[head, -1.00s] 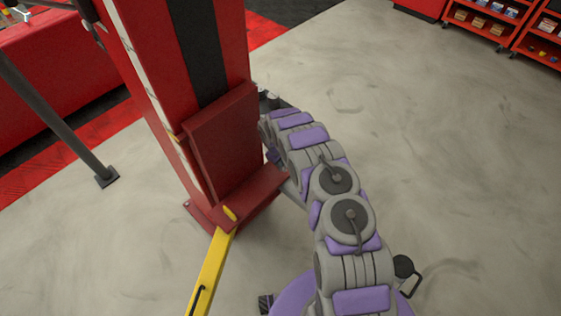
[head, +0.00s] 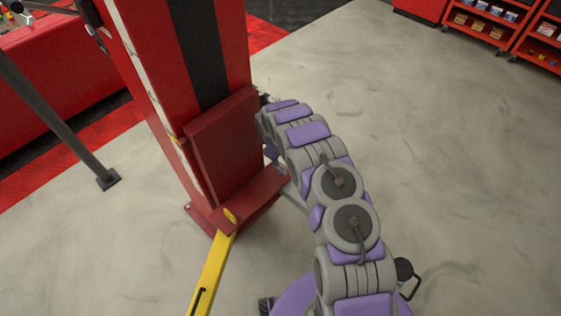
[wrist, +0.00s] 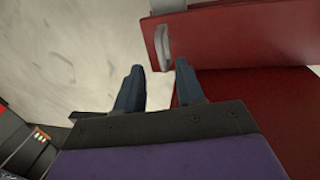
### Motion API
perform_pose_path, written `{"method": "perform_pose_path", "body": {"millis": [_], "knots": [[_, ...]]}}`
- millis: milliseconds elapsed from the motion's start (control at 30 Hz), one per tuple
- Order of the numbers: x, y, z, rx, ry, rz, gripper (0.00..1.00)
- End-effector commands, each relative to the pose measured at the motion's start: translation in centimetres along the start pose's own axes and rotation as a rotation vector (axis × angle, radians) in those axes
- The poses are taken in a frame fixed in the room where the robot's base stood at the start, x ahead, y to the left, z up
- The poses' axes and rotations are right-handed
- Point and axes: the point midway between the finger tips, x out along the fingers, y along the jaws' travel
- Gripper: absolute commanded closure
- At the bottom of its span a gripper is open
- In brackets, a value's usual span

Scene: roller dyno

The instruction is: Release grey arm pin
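In the wrist view a grey arm pin (wrist: 163,47), shaped like a slim handle, sits at the end of a red lift arm part (wrist: 225,35). My gripper (wrist: 160,66) is open, its two blue-grey fingers apart. The pin is just beyond the fingertips, roughly in line with the gap between them. I see nothing between the fingers, and I cannot tell whether they touch the pin. In the head view my arm reaches to the right side of the red lift post (head: 190,90), and the post hides my gripper and the pin.
A yellow lift arm (head: 212,268) extends from the post's base toward the bottom edge. A grey strut with a foot (head: 108,179) stands at left. Red shelving carts (head: 510,25) are at the top right. The concrete floor (head: 450,150) to the right is clear.

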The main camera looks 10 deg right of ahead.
Motion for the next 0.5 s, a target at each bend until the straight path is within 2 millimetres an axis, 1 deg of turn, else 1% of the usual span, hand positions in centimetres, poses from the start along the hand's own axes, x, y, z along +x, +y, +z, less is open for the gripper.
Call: {"method": "perform_pose_path", "body": {"millis": [33, 100, 300, 500], "knots": [[-1.2, 0.0, 0.0, 0.000, 0.000, 0.001, 0.62], [-2.7, 0.1, -0.1, -0.001, 0.002, 0.002, 0.62], [-6.6, 0.1, -0.2, 0.001, 0.003, 0.003, 0.62], [-9.9, 0.0, -0.1, -0.001, 0.001, 0.001, 0.62]]}}
